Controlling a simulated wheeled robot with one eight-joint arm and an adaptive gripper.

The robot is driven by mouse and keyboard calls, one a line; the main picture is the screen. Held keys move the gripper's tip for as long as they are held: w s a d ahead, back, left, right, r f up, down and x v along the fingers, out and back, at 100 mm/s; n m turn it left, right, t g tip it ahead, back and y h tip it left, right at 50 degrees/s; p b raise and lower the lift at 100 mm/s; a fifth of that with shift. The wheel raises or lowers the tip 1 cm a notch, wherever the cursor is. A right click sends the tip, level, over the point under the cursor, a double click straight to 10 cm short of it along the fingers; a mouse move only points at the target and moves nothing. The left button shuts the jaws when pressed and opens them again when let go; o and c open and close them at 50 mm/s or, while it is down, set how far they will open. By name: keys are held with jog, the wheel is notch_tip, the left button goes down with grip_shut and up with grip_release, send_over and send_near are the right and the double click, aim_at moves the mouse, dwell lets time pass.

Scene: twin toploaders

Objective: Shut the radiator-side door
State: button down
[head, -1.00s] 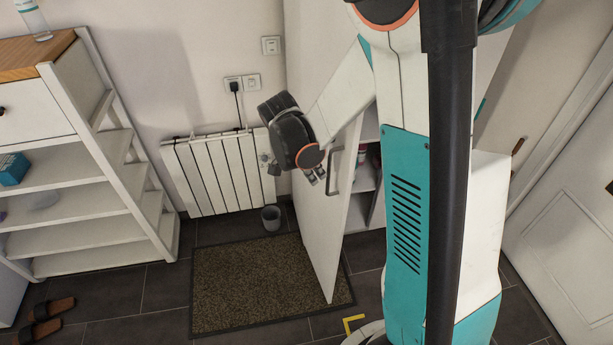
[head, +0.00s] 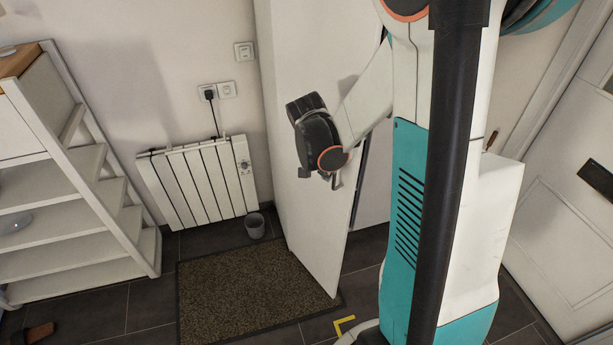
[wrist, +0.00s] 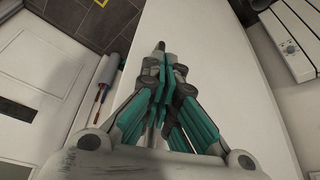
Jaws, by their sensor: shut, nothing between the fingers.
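The radiator-side door (head: 312,235) is a tall white panel standing ajar near the radiator, its lower free edge above the mat. It also fills the middle of the wrist view (wrist: 195,30). My gripper (head: 333,182) is in front of this panel, at about mid height, with its fingers toward the free edge. In the wrist view my gripper (wrist: 163,70) is shut and empty over the white face. I cannot tell whether it touches the door. The cabinet's inside is hidden behind the door and my arm.
The white radiator (head: 200,180) hangs on the wall at left, with a small grey bin (head: 255,226) below it. A brown mat (head: 245,290) lies on dark tiles. A white shelf unit (head: 75,190) stands far left. A white door with a dark slot (head: 597,182) is at right.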

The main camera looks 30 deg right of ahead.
aim_at(360, 155)
jog(key=d+n, duration=0.1)
jog(key=d, duration=0.4)
jog(key=d+n+t+b, duration=0.1)
jog(key=d+n, duration=0.1)
jog(key=d, duration=0.4)
jog(key=shift+d+y, duration=0.15)
jog(key=shift+y, duration=0.15)
jog(key=w+d+n+t+y, duration=0.1)
jog(key=w+d+n, duration=0.4)
jog(key=w+d, duration=0.4)
jog(key=w+d+n+t+y, duration=0.1)
jog(key=w+d+n, duration=0.5)
jog(key=d, duration=1.1)
jog(key=w+y, duration=0.1)
jog(key=w, duration=0.3)
jog(key=shift+d, duration=0.35)
jog(key=shift+w+r, duration=0.1)
